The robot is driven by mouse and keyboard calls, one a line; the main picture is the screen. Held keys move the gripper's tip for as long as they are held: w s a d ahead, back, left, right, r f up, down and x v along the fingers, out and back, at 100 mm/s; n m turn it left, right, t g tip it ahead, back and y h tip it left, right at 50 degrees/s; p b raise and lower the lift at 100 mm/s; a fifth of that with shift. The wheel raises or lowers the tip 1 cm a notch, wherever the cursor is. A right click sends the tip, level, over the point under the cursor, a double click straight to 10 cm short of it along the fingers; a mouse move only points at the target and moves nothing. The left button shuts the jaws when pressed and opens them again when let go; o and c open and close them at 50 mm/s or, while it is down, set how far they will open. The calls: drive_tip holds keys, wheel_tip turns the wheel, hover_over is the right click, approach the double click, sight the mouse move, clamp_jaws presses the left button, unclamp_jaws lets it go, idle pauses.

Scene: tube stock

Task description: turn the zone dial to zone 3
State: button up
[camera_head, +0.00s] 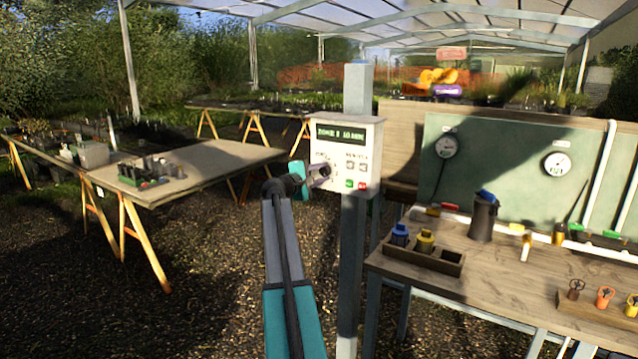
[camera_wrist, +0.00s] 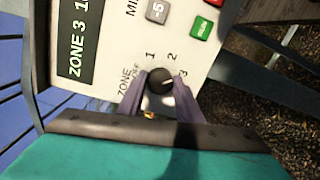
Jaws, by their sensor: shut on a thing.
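The control box (camera_head: 345,135) is pale and mounted on a grey post. The zone dial (camera_wrist: 160,81) is a round dark knob on its face, with OFF, 1, 2 and 3 printed around it. In the wrist view the knob's light pointer mark points to the right, toward the 3. The display (camera_wrist: 78,45) reads ZONE 3 there; it is small and hard to read in the head view (camera_head: 341,134). My gripper (camera_head: 316,172) is at the box's lower left. Its two fingers are shut on the dial, one on each side of it.
Grey minus (camera_wrist: 157,12), green (camera_wrist: 201,28) and red buttons lie close to the dial. A table with pots (camera_head: 205,165) stands left. Gravel lies between.

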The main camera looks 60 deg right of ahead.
drive_tip(key=shift+d+r+m+b, duration=0.15)
drive_tip(key=shift+m+b, duration=0.45)
drive_tip(key=shift+b, duration=0.1)
drive_tip(key=shift+r, duration=0.1)
drive_tip(key=o, duration=1)
drive_tip(key=shift+o, duration=0.2)
drive_tip(key=shift+f, duration=0.2)
drive_tip(key=a+b, duration=0.2)
drive_tip(key=a, duration=1.2)
drive_tip(key=shift+w+r, duration=0.35)
